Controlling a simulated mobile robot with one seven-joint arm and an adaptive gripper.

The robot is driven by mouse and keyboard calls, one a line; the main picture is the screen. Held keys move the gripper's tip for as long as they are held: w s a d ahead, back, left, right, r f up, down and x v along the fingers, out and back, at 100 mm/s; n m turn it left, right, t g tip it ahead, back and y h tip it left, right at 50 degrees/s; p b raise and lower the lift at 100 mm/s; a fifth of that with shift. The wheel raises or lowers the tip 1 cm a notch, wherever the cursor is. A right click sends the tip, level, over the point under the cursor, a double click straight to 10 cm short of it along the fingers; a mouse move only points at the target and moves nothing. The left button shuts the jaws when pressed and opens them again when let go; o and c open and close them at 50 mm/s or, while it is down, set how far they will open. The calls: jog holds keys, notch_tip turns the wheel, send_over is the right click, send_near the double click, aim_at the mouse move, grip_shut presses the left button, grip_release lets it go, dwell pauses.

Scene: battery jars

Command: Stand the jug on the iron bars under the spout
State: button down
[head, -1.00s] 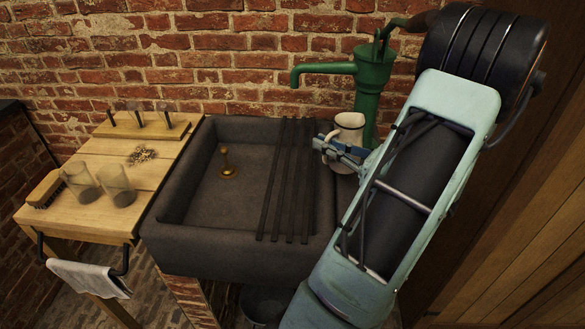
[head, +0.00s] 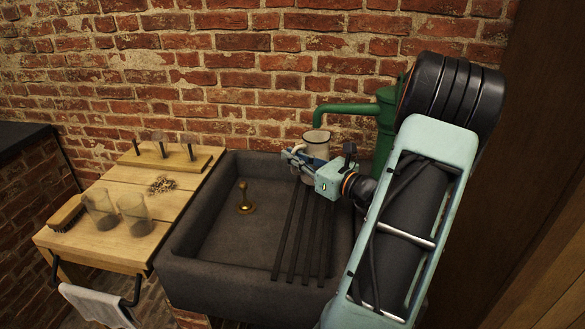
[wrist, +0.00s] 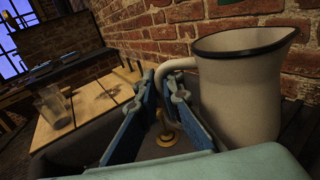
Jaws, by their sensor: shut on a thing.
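The cream jug (head: 316,137) with a dark rim is upright at the far end of the iron bars (head: 287,236), below the mouth of the green spout (head: 345,109). My gripper (head: 297,158) is in front of it and hides its lower part. In the wrist view the jug (wrist: 243,95) is on the right, and its handle runs between the fingers of my gripper (wrist: 163,88), which is shut on it. I cannot tell whether the jug's base touches the bars.
The dark stone sink (head: 215,240) holds a brass plug (head: 244,200). The green pump (head: 386,125) stands right of the jug, close to my arm. At left a wooden board (head: 110,245) carries two glass jars (head: 136,214) and a brush (head: 67,213). A brick wall is close behind.

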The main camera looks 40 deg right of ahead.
aim_at(293, 171)
jog(key=shift+f+b, duration=0.3)
jog(key=shift+f, duration=1.4)
jog(key=shift+f, duration=0.2)
jog(key=c, duration=2.1)
grip_release()
jog(key=shift+r, duration=0.1)
jog(key=shift+s, duration=0.25)
jog(key=s, duration=1.1)
jog(key=shift+s+d, duration=0.25)
jog(key=shift+d, duration=0.2)
